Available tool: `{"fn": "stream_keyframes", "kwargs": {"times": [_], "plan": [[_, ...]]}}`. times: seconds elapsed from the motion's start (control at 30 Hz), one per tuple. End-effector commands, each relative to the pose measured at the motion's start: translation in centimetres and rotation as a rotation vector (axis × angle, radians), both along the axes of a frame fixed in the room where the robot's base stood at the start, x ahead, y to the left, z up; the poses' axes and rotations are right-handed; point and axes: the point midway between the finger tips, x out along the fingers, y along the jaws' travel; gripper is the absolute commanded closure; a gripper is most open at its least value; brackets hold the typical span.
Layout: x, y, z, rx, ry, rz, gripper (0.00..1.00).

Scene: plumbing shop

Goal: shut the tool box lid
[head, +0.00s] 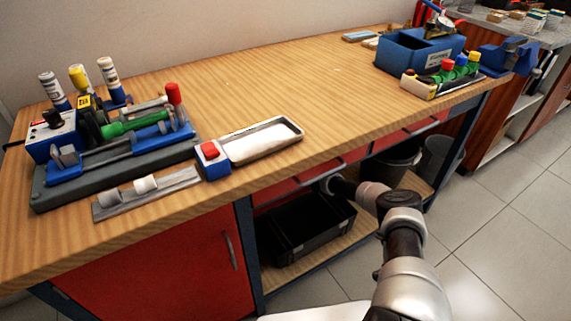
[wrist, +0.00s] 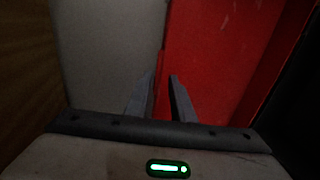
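A black open-topped box (head: 305,226) stands on the lower wooden shelf under the workbench. It may be the tool box, but I cannot make out a lid on it. My arm reaches in from the lower right toward the bench front, above and to the right of this box. In the wrist view my gripper (wrist: 163,88) shows two dark fingers with a narrow gap and nothing between them. A red panel (wrist: 215,60) and a grey surface (wrist: 105,50) lie beyond the fingers. The fingertips cannot be made out in the head view.
The wooden workbench (head: 330,90) has red fronts below. On it are a blue bin (head: 400,55), a metal tray (head: 262,142), a red-buttoned switch box (head: 212,160) and a tool rack (head: 110,165). Dark buckets (head: 390,162) stand under the bench. Tiled floor lies clear at right.

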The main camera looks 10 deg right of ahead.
Motion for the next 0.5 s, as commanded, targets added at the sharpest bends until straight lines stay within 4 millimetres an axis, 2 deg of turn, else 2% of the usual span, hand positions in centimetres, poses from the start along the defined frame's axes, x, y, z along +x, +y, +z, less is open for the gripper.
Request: {"fn": "stream_keyframes", "kwargs": {"times": [0.2,0.33,0.5], "plan": [[0.02,-0.01,0.07,0.000,0.000,0.000,0.78],[0.00,-0.02,0.04,0.000,0.000,0.000,1.00],[-0.06,-0.04,-0.09,-0.001,0.003,0.000,1.00]]}}
